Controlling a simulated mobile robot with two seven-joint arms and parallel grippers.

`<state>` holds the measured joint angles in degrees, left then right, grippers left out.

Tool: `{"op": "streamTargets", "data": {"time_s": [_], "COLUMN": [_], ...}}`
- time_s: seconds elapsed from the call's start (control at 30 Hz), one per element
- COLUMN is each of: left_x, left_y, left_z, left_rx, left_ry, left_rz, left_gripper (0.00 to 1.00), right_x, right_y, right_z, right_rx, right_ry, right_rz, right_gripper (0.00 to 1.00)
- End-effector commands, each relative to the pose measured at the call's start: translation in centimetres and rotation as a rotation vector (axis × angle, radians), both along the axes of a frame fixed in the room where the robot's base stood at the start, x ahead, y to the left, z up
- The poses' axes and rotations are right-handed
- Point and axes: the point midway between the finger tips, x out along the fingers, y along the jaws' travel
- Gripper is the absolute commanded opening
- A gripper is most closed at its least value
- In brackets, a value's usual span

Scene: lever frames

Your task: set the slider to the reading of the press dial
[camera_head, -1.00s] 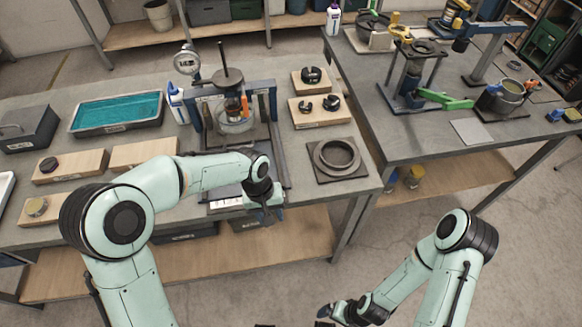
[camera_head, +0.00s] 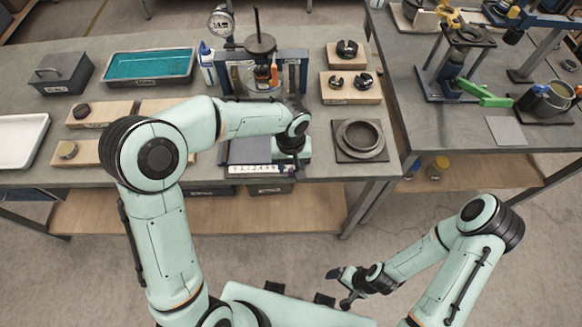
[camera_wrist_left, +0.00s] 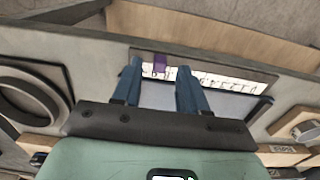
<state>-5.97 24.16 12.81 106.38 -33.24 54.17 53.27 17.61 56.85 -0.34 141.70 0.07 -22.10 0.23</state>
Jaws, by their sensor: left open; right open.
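The press dial (camera_head: 220,22) is a round white gauge at the back left of the press (camera_head: 262,70); its reading is too small to make out. A white scale strip (camera_head: 250,169) lies along the bench's front edge and also shows in the left wrist view (camera_wrist_left: 225,80). The slider's purple piece (camera_wrist_left: 160,60) stands at the scale. My left gripper (camera_head: 292,166) is over the scale's right end in the head view. In the wrist view its blue fingers (camera_wrist_left: 160,72) are apart, one on each side of the purple piece. My right gripper (camera_head: 342,288) is open, empty and away from the bench.
A dark ring on a plate (camera_head: 360,138) lies just right of my left gripper. A teal-filled tray (camera_head: 150,65) and a grey box (camera_head: 62,75) are at the back left.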

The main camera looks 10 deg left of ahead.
Motion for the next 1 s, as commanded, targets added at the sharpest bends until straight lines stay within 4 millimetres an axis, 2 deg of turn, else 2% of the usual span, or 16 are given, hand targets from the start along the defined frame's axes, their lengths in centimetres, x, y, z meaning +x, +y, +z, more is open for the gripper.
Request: {"op": "streamTargets", "data": {"time_s": [0.1, 0.2, 0.5, 0.63, 0.87, 1.0], "left_x": [0.0, 0.0, 0.0, 0.0, -0.1, -0.9], "left_y": [0.0, 0.0, 0.0, 0.0, 0.5, 3.2], "left_z": [-1.3, -1.9, -2.0, -2.0, -2.0, -2.1], "left_rx": [0.001, 0.0, 0.0, 0.0, 0.001, 0.003], "left_ry": [0.001, 0.0, -0.001, -0.001, -0.001, -0.002], "left_rz": [0.0, 0.001, 0.001, 0.0, 0.002, 0.006], "left_gripper": [0.43, 0.43, 0.43, 0.0, 0.0, 0.0], "right_x": [0.0, 0.0, 0.0, 0.0, -0.2, -1.0], "right_y": [0.0, 0.0, 0.0, 0.0, 0.0, 0.0], "right_z": [-0.1, -0.1, -0.1, -0.1, -0.3, -1.4], "right_rx": [0.0, 0.0, 0.0, 0.0, 0.0, -0.001], "right_ry": [0.0, 0.0, 0.0, 0.0, 0.002, 0.011], "right_rz": [0.0, 0.0, 0.0, 0.0, 0.0, 0.0], "right_gripper": [0.94, 0.94, 0.94, 0.94, 0.94, 0.94]}}
